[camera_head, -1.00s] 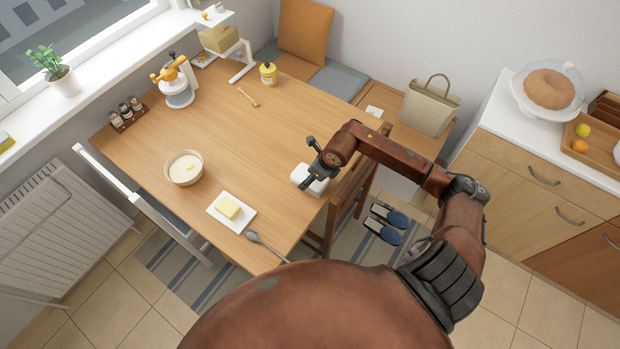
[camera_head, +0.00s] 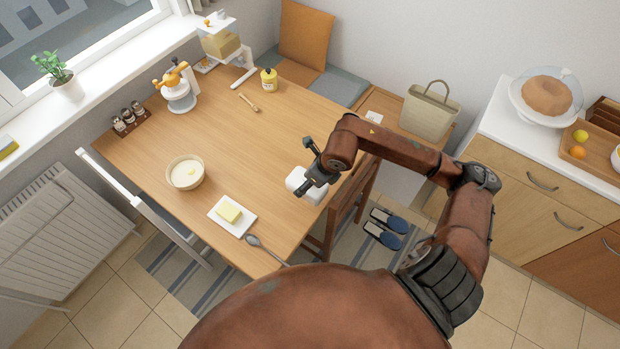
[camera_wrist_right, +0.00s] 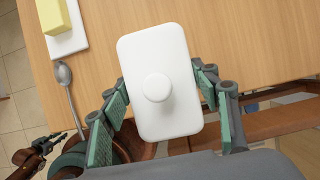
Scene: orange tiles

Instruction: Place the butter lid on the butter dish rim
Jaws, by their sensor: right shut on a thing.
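The white butter lid (camera_head: 305,186), a rounded box with a round knob on top, is at the right side of the table in the head view. My right gripper (camera_head: 309,172) is shut on it; in the right wrist view the lid (camera_wrist_right: 158,85) sits between the green-padded fingers (camera_wrist_right: 160,97). It looks slightly raised over the table. The butter dish (camera_head: 240,228), a flat white plate, lies to its lower left with a yellow butter block (camera_head: 229,212) on it. The dish (camera_wrist_right: 68,45) also shows at upper left in the wrist view.
A grey spoon (camera_head: 264,247) lies beside the dish at the table's front edge. A cream bowl (camera_head: 185,173) stands left of the dish. A wooden chair (camera_head: 346,205) is close to the table's right edge. The middle of the table (camera_head: 235,130) is clear.

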